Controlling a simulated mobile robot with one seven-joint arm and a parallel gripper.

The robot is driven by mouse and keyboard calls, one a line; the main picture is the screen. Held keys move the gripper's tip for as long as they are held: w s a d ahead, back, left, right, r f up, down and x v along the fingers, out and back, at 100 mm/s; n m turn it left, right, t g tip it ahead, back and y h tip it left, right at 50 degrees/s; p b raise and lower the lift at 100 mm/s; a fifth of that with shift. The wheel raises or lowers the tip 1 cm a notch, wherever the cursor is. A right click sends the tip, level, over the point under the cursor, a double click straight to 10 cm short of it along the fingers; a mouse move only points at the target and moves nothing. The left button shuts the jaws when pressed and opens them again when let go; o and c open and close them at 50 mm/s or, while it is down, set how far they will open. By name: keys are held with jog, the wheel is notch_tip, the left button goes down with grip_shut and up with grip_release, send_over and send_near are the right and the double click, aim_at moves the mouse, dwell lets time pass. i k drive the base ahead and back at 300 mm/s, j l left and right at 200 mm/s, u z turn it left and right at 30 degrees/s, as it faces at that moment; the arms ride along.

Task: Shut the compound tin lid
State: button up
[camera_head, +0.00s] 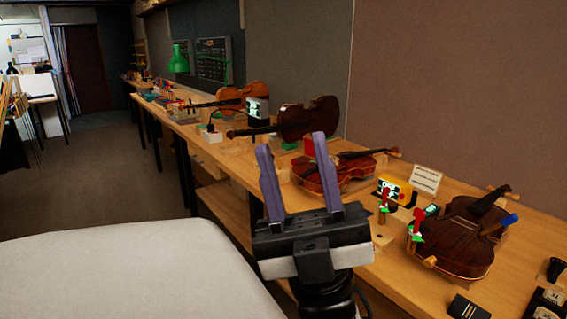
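My gripper (291,145) is in the lower middle, with its two purple fingers pointing up and spread apart. Nothing is between them. It is in front of the long wooden bench (400,262). I cannot clearly make out the compound tin or its lid. A small dark box (467,308) lies near the bench's front edge at the bottom right. Dark boxes with light labels (548,300) are cut off by the picture's corner. I cannot tell whether any of these is the tin.
A brown violin (462,240) lies at the right, with a yellow device (395,188) and a white card (427,179) behind it. Another violin (330,178) lies beyond my gripper. A dark cup (555,268) stands far right. The floor (100,180) at left is clear.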

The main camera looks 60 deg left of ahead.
aim_at(309, 146)
jog(key=u, duration=1.7)
jog(key=i+j+z, duration=0.1)
jog(key=i+j, duration=0.5)
jog(key=i+j+z, duration=0.1)
jog(key=i+j, duration=0.5)
jog(key=i+j+z, duration=0.1)
jog(key=i+j, duration=0.5)
jog(key=j, duration=0.2)
